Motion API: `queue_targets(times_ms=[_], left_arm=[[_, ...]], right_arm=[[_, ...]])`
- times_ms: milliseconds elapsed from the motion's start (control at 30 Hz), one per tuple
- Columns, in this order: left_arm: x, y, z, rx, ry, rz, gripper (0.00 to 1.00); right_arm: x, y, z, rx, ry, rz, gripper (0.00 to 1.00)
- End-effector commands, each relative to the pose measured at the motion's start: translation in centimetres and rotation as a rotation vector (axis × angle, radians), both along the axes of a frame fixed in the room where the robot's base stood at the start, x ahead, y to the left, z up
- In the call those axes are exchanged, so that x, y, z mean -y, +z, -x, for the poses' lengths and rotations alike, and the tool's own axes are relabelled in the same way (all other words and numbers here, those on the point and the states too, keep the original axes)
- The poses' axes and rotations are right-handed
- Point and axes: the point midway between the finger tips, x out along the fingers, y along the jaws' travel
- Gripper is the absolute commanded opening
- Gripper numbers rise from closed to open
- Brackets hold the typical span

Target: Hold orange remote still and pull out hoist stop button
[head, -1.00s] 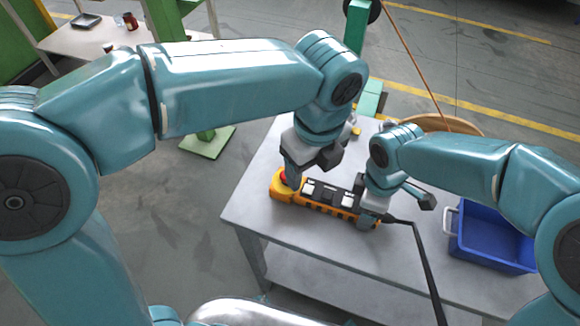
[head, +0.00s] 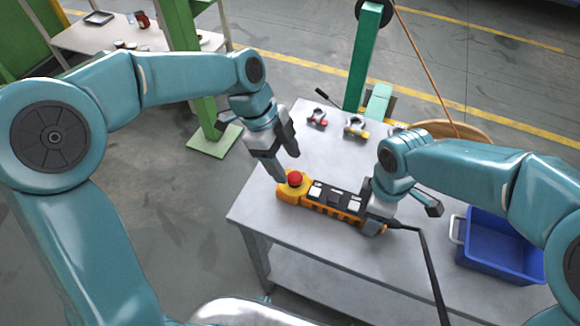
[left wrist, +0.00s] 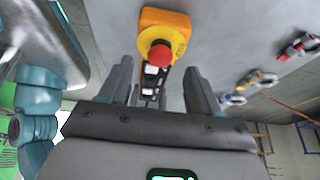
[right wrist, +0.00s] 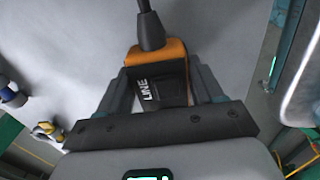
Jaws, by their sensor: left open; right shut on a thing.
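The orange remote (head: 325,207) lies on the grey table, with black and white buttons along its top. The red hoist stop button (head: 295,178) sits on its left end, on a yellow collar. In the left wrist view the stop button (left wrist: 160,55) shows beyond and between the open fingers. My left gripper (head: 285,166) is open, just above and beside the button, apart from it. My right gripper (head: 375,212) is shut on the cable end of the remote. In the right wrist view the remote's orange end (right wrist: 158,55) is between its fingers, with a black cable coming out.
A blue bin (head: 495,245) stands at the table's right. Small clamp-like parts (head: 356,128) in red and yellow lie at the table's back. A round wooden disc (head: 450,130) is behind. A black cable (head: 428,265) runs to the front. The table's left part is clear.

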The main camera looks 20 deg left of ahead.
Motion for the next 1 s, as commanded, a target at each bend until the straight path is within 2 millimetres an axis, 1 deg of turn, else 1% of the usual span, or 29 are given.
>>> queue_targets(times_ms=[33,200,333,533,567,600,667,700,733,867,1000], left_arm=[[0.4,-0.9,0.1,-0.005,-0.002,0.000,0.63],[1.1,-2.5,0.1,-0.001,-0.002,0.000,0.63],[1.2,-2.9,0.1,-0.001,-0.001,0.000,0.63],[1.2,-2.9,0.1,0.000,-0.001,0.000,0.63],[1.2,-2.9,0.1,0.000,-0.001,0.000,0.56],[1.2,-2.9,0.1,0.000,-0.001,0.000,0.43],[1.2,-2.9,0.1,0.000,-0.001,0.000,0.24],[1.2,-2.9,0.1,0.000,-0.001,0.000,0.11],[1.2,-2.9,0.1,0.000,-0.001,0.000,0.01],[1.2,-2.8,0.1,0.000,-0.001,0.000,0.00],[1.2,-1.8,0.1,0.001,-0.001,0.000,0.00]], right_arm=[[0.0,0.1,-0.1,0.002,-0.001,-0.002,0.16],[0.0,0.1,-0.1,0.002,-0.001,-0.002,0.16],[0.0,0.1,-0.1,0.002,-0.001,-0.002,0.16],[0.0,0.1,-0.1,0.002,-0.001,-0.002,0.16],[0.0,0.1,-0.1,0.002,-0.001,-0.002,0.16],[0.0,0.1,-0.1,0.002,-0.001,-0.002,0.16],[0.0,0.1,-0.1,0.002,-0.001,-0.002,0.16],[0.0,0.1,-0.1,0.002,-0.001,-0.002,0.16],[0.0,0.1,-0.1,0.002,-0.001,-0.002,0.16],[0.0,0.1,-0.1,0.002,-0.001,-0.002,0.16],[0.0,0.1,-0.1,0.002,-0.001,-0.001,0.16]])
